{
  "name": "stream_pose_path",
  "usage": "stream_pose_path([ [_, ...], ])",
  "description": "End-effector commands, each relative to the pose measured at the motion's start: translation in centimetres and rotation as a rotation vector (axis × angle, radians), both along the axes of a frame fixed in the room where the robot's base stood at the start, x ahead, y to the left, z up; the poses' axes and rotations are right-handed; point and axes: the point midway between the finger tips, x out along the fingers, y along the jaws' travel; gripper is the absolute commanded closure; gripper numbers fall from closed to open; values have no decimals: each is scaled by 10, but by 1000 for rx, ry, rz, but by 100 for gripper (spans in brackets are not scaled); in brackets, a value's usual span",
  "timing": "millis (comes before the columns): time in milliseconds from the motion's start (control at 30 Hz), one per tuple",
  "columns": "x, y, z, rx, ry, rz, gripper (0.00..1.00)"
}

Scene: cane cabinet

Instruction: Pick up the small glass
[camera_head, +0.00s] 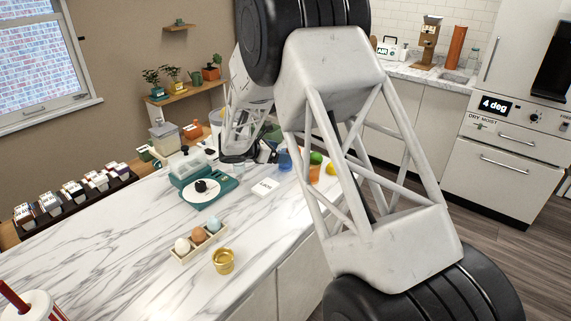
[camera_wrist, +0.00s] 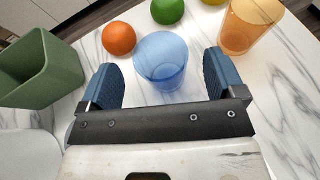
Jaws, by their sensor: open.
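A small blue translucent glass (camera_wrist: 161,62) stands on the white marble counter in the wrist view. It also shows as a blue patch in the head view (camera_head: 285,159), partly hidden by my arm. My gripper (camera_wrist: 158,75) is open, with one blue finger on the left of the glass and one on the right. The glass is between and slightly beyond the fingers, with a visible gap on each side. A larger orange translucent glass (camera_wrist: 250,27) stands to its right.
An orange ball (camera_wrist: 119,38) and a green one (camera_wrist: 168,10) lie just beyond the glass. A green square container (camera_wrist: 40,72) is close to the left finger. In the head view, a teal scale (camera_head: 205,187), an egg tray (camera_head: 198,242) and a gold cup (camera_head: 224,261) occupy the counter.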

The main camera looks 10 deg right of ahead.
Motion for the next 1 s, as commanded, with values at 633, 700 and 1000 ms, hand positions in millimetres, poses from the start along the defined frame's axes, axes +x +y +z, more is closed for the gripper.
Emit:
stream_pose_path([
  [633, 9, -23, -11, 1, 0, 0, 12],
  [700, 9, -23, -11, 1, 0, 0, 12],
  [1000, 9, -23, -11, 1, 0, 0, 34],
])
